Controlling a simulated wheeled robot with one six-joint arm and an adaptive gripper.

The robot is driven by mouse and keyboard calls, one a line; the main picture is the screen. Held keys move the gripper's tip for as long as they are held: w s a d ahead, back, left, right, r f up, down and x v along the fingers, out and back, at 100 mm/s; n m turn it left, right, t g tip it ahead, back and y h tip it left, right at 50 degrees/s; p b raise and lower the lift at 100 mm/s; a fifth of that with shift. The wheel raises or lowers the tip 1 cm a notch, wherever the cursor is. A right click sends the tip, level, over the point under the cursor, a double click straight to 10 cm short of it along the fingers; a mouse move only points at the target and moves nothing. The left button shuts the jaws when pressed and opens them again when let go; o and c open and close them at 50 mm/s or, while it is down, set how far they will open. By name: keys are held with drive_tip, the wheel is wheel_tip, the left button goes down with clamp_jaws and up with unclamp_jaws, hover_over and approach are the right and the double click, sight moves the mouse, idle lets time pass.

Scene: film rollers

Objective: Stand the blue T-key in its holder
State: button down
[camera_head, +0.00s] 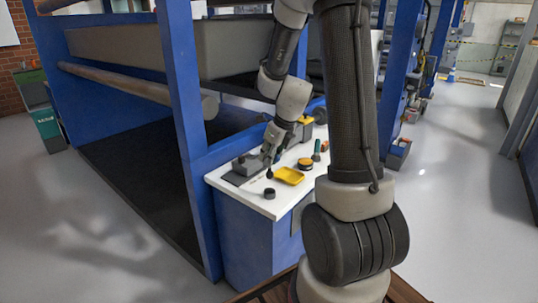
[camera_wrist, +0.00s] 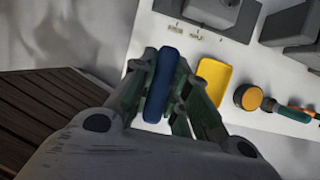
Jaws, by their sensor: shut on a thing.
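The blue T-key (camera_wrist: 162,84) sits between the fingers of my gripper (camera_wrist: 164,70) in the wrist view. Its blue bar runs lengthwise between them, and the rest of the key is hidden. My gripper (camera_head: 269,166) is shut on it and is above the white worktop (camera_head: 226,181) in the head view, near a grey block. I cannot tell for sure which thing is the key's holder. Grey blocks (camera_wrist: 216,8) with small labels in front of them stand at the top of the wrist view.
A yellow tray (camera_head: 290,175), a round black-and-yellow item (camera_head: 305,163) and a green-handled tool (camera_head: 316,150) lie on the worktop. A short black cylinder (camera_head: 269,193) stands near its front left edge. Blue machine posts (camera_head: 183,80) rise to the left.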

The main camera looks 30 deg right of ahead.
sight(271, 172)
drive_tip(key=shift+f, duration=3.95)
drive_tip(key=shift+f, duration=0.15)
drive_tip(key=c, duration=1.3)
unclamp_jaws()
drive_tip(key=shift+o, duration=0.3)
drive_tip(key=o, duration=0.3)
drive_tip(key=shift+o, duration=0.2)
drive_tip(key=shift+r, duration=3.55)
